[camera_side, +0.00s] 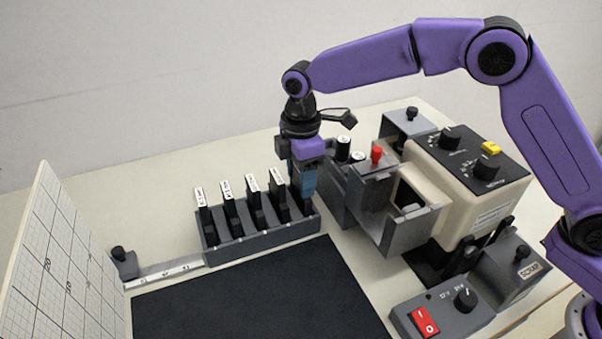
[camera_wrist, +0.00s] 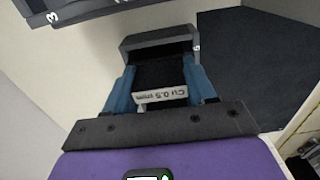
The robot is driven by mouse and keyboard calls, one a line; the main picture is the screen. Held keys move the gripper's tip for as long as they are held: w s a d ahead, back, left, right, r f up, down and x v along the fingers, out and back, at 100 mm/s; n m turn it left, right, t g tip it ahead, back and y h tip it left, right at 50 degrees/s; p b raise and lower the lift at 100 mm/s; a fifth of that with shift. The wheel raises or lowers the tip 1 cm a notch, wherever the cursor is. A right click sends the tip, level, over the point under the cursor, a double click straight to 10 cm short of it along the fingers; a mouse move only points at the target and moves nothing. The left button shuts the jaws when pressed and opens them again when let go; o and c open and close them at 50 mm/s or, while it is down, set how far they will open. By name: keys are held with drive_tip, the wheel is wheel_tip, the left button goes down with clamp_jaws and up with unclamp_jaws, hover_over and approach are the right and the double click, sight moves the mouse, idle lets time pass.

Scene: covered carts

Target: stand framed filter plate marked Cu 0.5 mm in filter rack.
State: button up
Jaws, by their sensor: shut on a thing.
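My gripper (camera_side: 303,185) is shut on a black framed filter plate (camera_wrist: 160,72), with blue fingers on both sides of it. Its white label (camera_wrist: 161,96) reads Cu 0.5 mm, upside down in the wrist view. The grey filter rack (camera_side: 262,241) stands on the table, and several other black plates with white labels (camera_side: 252,183) stand upright in it. My gripper is over the rack's right end. The held plate's lower part is mostly hidden; it looks to be at the end slot, but I cannot tell how deep it sits.
A beige instrument (camera_side: 465,170) is farther right. A black mat (camera_side: 250,295) lies clear in front. A gridded board (camera_side: 60,265) stands at left.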

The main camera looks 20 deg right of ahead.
drive_tip(key=o, duration=1.4)
wheel_tip(320, 180, up, 12)
drive_tip(key=shift+f, duration=0.15)
drive_tip(key=shift+r, duration=0.25)
